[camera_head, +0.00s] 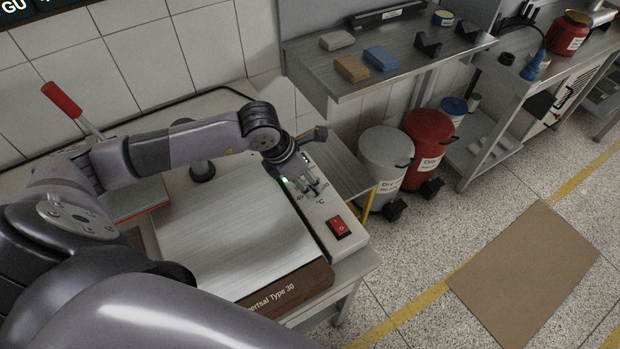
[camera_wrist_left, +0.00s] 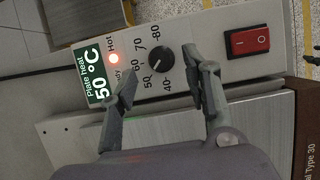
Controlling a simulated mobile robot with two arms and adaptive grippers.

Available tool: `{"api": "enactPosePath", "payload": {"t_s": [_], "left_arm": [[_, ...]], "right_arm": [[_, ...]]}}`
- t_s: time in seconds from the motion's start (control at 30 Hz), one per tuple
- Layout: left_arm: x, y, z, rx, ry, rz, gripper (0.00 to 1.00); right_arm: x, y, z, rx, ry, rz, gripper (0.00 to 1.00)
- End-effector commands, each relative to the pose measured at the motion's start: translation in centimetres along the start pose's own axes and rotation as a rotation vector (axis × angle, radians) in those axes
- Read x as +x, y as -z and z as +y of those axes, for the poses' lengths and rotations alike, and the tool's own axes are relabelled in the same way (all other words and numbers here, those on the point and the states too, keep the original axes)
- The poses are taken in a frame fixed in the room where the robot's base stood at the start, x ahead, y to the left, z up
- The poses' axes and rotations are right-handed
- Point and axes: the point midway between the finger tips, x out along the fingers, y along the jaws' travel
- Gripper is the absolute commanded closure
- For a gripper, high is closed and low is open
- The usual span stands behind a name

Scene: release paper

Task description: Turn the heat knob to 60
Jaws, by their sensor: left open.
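The heat knob (camera_wrist_left: 160,59) is a round black dial on the white control panel (camera_wrist_left: 205,33), with numbers from 40 to 80 around it. I cannot tell its exact setting. The plate heat display (camera_wrist_left: 97,75) reads 50 °C. My left gripper (camera_wrist_left: 160,66) is open, with one finger on each side of the knob and gaps visible between them. In the head view the left gripper (camera_head: 312,182) hangs over the panel (camera_head: 318,208) and hides the knob. My right gripper is not in view.
A red rocker switch (camera_head: 338,227) sits on the panel near the knob, and a lit hot lamp (camera_wrist_left: 113,59) is beside the display. The metal hot plate (camera_head: 235,235) lies left of the panel. A shelf with blocks (camera_head: 380,58) stands behind.

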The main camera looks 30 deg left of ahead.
Motion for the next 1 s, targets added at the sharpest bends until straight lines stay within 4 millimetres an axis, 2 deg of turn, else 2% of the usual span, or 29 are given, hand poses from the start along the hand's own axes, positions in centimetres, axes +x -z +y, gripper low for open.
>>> {"api": "enactPosePath", "payload": {"t_s": [0.1, 0.23, 0.6, 1.0], "left_arm": [[1.7, 0.0, -0.1, -0.002, 0.002, 0.002, 0.56], [2.9, 0.0, 0.0, 0.000, 0.001, 0.000, 0.56], [3.4, 0.0, 0.0, 0.001, -0.001, 0.000, 0.57], [3.4, 0.0, 0.0, 0.000, -0.001, 0.000, 0.83]], "right_arm": [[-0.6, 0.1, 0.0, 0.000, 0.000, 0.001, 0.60], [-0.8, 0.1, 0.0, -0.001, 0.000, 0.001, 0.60], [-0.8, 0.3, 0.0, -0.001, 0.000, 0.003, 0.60], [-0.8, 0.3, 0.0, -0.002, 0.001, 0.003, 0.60]]}}
